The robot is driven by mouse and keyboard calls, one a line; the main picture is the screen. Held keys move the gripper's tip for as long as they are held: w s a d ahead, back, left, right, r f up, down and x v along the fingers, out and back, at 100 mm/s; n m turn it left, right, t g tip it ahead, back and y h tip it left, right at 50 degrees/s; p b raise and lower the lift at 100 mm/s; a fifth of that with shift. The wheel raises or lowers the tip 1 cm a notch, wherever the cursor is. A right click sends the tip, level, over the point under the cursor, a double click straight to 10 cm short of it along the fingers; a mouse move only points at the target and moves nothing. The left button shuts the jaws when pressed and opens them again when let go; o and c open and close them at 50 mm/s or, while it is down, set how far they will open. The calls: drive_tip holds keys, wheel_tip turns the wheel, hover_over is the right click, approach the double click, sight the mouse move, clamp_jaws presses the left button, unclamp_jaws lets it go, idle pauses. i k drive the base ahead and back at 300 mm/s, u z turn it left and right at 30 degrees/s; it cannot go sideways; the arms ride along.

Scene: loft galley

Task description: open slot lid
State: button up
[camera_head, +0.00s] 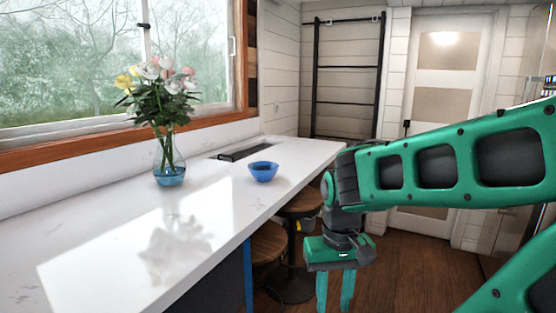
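A long dark slot (245,151) is set in the white counter top near its far end, behind the blue bowl. No separate lid can be made out at this distance, so I cannot tell whether the dark strip is the lid or an opening. My gripper (334,292) hangs pointing down, to the right of the counter edge and nearer to the camera than the slot. Its two green fingers are apart with nothing visible between them. The fingertips reach the bottom of the picture.
The white counter (110,240) runs along the window. A blue bowl (263,172) stands close in front of the slot. A glass vase (169,165) of flowers stands left. Wooden stools (267,243) are under the counter edge. A ladder rack (346,68) and door (440,100) are behind.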

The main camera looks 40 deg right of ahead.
sight(238, 155)
drive_tip(key=z, duration=0.7)
drive_tip(key=k, duration=0.5)
drive_tip(key=z, duration=1.5)
drive_tip(key=i, duration=2.45)
drive_tip(key=u, duration=0.75)
